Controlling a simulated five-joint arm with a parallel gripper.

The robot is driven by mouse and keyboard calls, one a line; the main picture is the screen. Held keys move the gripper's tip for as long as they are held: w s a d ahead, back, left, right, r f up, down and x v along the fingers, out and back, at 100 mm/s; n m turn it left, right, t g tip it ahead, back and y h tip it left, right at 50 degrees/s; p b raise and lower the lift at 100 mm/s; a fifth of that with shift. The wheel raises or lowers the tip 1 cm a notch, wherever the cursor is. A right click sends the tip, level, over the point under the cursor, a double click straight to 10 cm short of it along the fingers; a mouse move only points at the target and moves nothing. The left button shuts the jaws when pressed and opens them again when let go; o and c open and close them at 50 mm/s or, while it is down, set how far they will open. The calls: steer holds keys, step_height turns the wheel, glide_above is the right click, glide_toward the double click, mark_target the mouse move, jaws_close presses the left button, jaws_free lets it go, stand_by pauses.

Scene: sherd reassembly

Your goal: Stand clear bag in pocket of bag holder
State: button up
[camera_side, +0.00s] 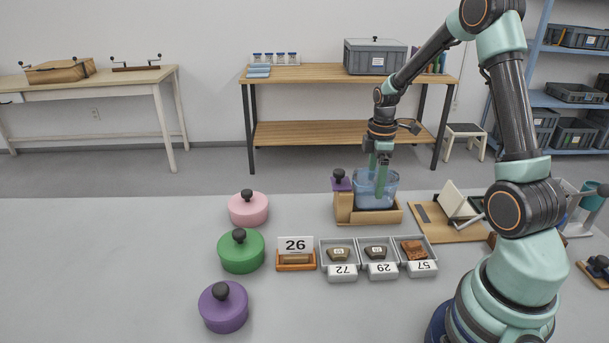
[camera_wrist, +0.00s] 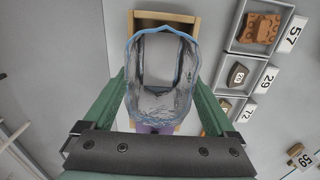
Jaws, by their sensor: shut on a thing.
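The clear bag (camera_side: 362,187) is see-through and bluish, with a blue rim, and is upright with its mouth open upward. My gripper (camera_side: 378,190) points down at it, and its green fingers are shut on the bag. In the wrist view the bag (camera_wrist: 160,105) lies between the two fingers. The wooden bag holder (camera_side: 385,216) is under and around the bag's lower part. Its frame (camera_wrist: 165,17) also shows in the wrist view. I cannot tell whether the bag's bottom rests on the pocket floor.
A purple knobbed piece (camera_side: 341,184) sits at the holder's left end. Pink (camera_side: 248,210), green (camera_side: 241,254) and purple (camera_side: 223,311) lidded pots stand left. A wooden board (camera_side: 445,228) lies right.

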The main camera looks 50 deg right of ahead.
steer(key=shift+f, duration=0.6)
steer(key=shift+f, duration=0.35)
steer(key=shift+f, duration=0.5)
stand_by(1.0)
steer(key=o, duration=1.5)
steer(key=shift+c, duration=0.2)
step_height(320, 180, up, 12)
steer(key=shift+r, duration=0.1)
